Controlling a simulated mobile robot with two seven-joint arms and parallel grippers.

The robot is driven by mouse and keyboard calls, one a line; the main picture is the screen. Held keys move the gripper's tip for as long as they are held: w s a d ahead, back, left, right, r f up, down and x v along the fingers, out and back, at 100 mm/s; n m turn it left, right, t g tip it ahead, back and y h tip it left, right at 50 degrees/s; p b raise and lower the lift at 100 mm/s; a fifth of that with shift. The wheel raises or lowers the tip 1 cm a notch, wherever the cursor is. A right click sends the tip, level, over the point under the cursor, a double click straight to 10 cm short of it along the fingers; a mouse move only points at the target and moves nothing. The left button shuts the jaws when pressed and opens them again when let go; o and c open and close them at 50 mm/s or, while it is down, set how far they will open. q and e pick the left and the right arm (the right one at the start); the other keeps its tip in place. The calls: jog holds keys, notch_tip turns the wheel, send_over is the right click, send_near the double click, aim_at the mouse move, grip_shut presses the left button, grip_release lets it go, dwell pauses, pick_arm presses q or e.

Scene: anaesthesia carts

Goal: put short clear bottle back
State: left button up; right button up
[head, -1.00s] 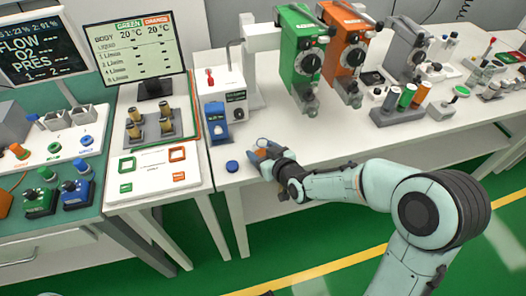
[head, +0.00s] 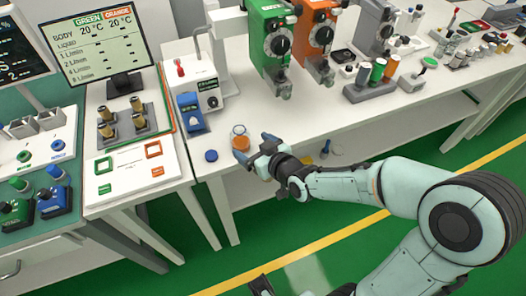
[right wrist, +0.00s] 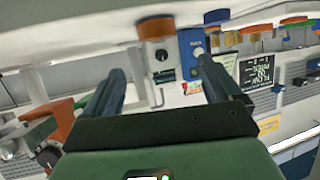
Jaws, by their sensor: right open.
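The short clear bottle (head: 240,138), with amber-orange liquid in it, stands upright on the white table near its front left corner. My right gripper (head: 254,147) is open just right of the bottle, its fingers pointing towards it. In the right wrist view the bottle (right wrist: 154,28) shows upside down, just beyond and between the two spread fingertips (right wrist: 158,68). The gripper appears empty. A dark part at the bottom edge of the head view may be my left gripper (head: 262,286); its fingers cannot be made out.
A blue round cap (head: 211,156) lies left of the bottle. A blue device (head: 191,112) and a white device with a knob (head: 208,88) stand behind. Green (head: 270,45) and orange (head: 317,35) vaporizers hang further back. The table right of the bottle is mostly clear.

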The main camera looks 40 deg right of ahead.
jog(key=shift+b+v, duration=0.75)
jog(key=shift+v, duration=1.5)
jog(key=s+a+f+m+g+y, duration=0.1)
jog(key=a+f+g, duration=0.15)
jog(key=f, duration=0.65)
jog(key=s+a+f+g, duration=0.1)
jog(key=s+f+g, duration=0.15)
jog(key=f, duration=0.65)
jog(key=s+a+f+m+g+y, duration=0.1)
jog(key=a+f+g, duration=0.15)
jog(key=f, duration=0.65)
jog(key=s+a+f+m+g, duration=0.1)
jog(key=s+a+f+g, duration=0.2)
jog(key=s+f, duration=0.5)
jog(key=s+a+f+m+g+y, duration=0.1)
jog(key=s+a+f+g, duration=0.3)
jog(key=s+f, duration=0.4)
jog(key=shift+s+a, duration=0.3)
jog(key=shift+s, duration=0.15)
